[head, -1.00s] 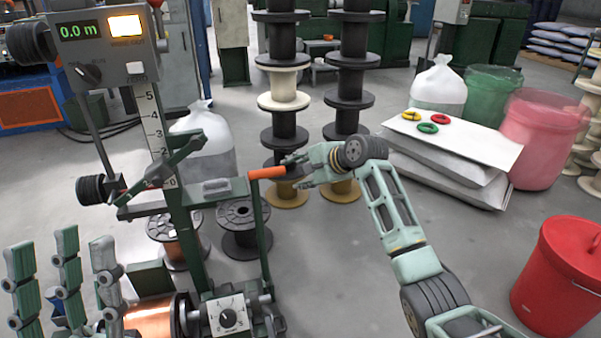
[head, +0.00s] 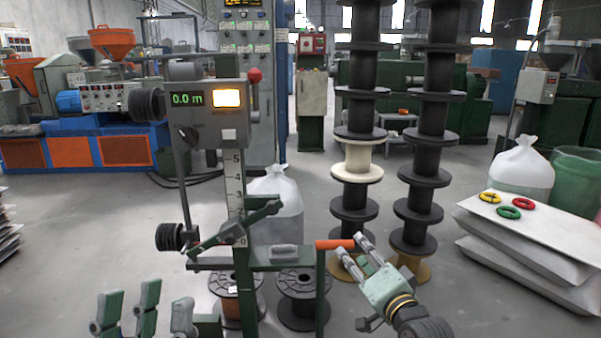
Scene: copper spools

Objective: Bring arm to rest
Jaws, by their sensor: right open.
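My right gripper (head: 368,268) is open at the lower middle. Its two upper fingers point up and left beside the orange crank handle (head: 335,244), with their tips close to its right end. I cannot tell whether they touch it. My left gripper (head: 143,312) is at the bottom left edge, below the measuring machine (head: 208,118). Its fingers stand upright and spread, with nothing seen between them. The lower part of the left gripper and its arm are cut off by the frame.
The machine's display reads 0.0 m. A copper spool (head: 237,292) and a dark spool (head: 303,298) stand behind its frame. Two tall spool stacks (head: 362,161) rise behind my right gripper. White sacks (head: 535,238) with coloured rings lie at right. Grey floor (head: 500,310) is clear at lower right.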

